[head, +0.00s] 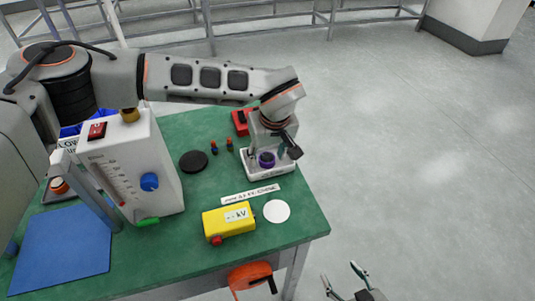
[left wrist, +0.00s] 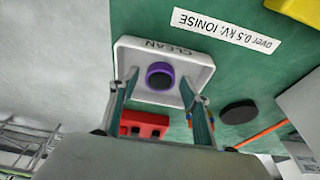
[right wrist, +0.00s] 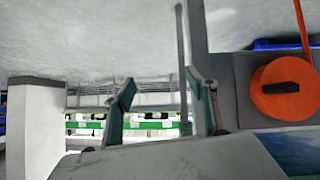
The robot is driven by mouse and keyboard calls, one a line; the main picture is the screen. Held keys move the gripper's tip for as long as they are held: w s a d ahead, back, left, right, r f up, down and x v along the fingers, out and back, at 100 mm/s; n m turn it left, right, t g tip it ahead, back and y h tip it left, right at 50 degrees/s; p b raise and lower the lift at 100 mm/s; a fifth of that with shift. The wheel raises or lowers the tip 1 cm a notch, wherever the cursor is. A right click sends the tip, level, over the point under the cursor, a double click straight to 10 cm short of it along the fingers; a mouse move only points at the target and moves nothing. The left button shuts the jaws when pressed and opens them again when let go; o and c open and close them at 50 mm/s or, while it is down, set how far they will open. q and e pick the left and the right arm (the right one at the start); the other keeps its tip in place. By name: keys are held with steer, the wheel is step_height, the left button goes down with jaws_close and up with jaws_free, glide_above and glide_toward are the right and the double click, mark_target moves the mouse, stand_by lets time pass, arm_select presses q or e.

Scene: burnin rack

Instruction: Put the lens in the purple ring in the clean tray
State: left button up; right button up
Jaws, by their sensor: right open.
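The white clean tray (head: 284,165) lies at the right part of the green table. It also shows in the left wrist view (left wrist: 203,60), with CLEAN on its rim. The purple ring (head: 267,159) sits in this tray with a dark round centre, seen closer in the left wrist view (left wrist: 161,76). I cannot tell the lens apart from that dark centre. My left gripper (left wrist: 160,88) is open, its fingers apart on either side of the ring and not visibly touching it. It is over the tray in the head view (head: 278,148). My right gripper (head: 345,280) is open and empty, off the table's front right.
A yellow kV box (head: 228,221), a white disc (head: 277,211) and a label strip (head: 250,194) lie in front of the tray. A black disc (head: 193,161) and small coloured pegs lie left; a red block (head: 241,122) is behind. A white machine (head: 140,175) stands left.

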arm_select(q)
steer(key=shift+r, duration=0.1)
steer(key=p+v, duration=0.1)
steer(key=v, duration=1.1)
stand_by(0.4)
